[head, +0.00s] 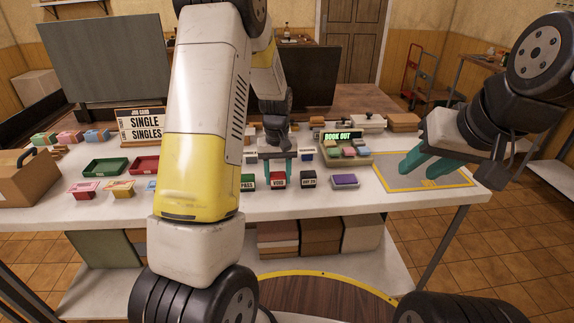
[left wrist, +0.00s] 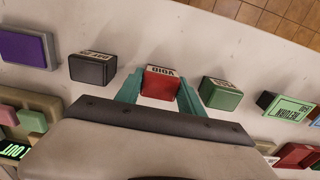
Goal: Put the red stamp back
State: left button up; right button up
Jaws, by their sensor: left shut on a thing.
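The red stamp (head: 278,181), marked VOID, stands in the front row on the white table, between the green stamp (head: 246,182) marked PASS and a black stamp (head: 308,179). My left gripper (head: 279,170) reaches down over it from behind. In the left wrist view the red stamp (left wrist: 160,84) sits between the two teal fingers (left wrist: 159,95), which are shut on it. Whether its base touches the table is hard to tell. My right gripper (head: 418,172) is open and empty above the grey, yellow-edged mat (head: 400,183) at the right.
A purple pad (head: 345,181) lies right of the black stamp. Green (head: 105,167) and red (head: 145,164) trays stand at the left, near the SINGLE SINGLES sign (head: 146,125). A tray of coloured blocks (head: 345,159) stands behind. A green RETURN stamp (left wrist: 287,107) shows in the wrist view.

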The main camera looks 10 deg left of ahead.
aim_at(278, 174)
pick_arm(q)
jog(key=o, duration=1.1)
jog(key=shift+f, duration=0.15)
jog(key=shift+c, duration=0.2)
notch_tip(278, 174, up, 12)
jog(key=s+r+m+t+h, duration=0.2)
jog(key=s+r+t, duration=0.1)
jog(key=s+r, duration=0.85)
jog(key=s+d+r+m+t, duration=0.1)
jog(key=s+d+t, duration=0.1)
jog(key=s, duration=1)
jog(key=shift+s+r+m+t, duration=0.25)
jog(key=shift+s+m+t, duration=0.15)
jog(key=shift+t, duration=0.2)
jog(key=shift+d, duration=0.1)
